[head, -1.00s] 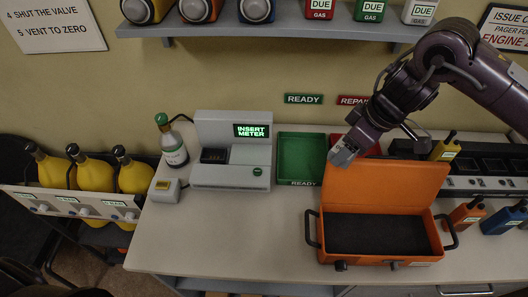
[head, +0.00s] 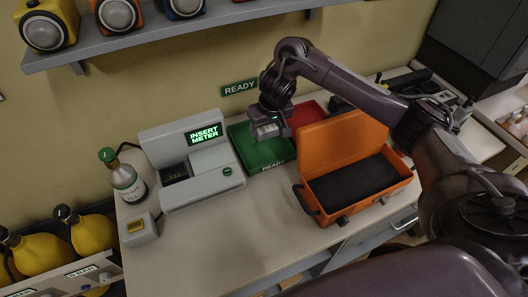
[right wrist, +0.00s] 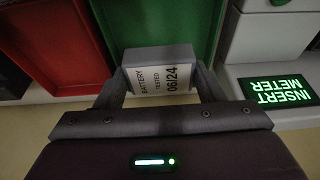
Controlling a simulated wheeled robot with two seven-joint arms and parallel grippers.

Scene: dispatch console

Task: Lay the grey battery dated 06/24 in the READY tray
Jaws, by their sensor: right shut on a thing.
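My right gripper (head: 268,130) is shut on the grey battery. The battery (right wrist: 158,75) shows its white label in the right wrist view, reading "BATTERY TESTED 06/24", between the two fingers. In the head view the gripper hangs over the green READY tray (head: 243,137), whose front edge reads READY. In the right wrist view the green tray (right wrist: 120,25) lies beyond the battery. I cannot tell whether the battery touches the tray floor. My left gripper is not in view.
A grey meter (head: 190,165) with a screen reading INSERT METER stands left of the tray. An open orange case (head: 325,150) stands to the right. A red tray (head: 306,112) lies behind the case. A green-capped bottle (head: 124,180) stands at the left. The front counter is clear.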

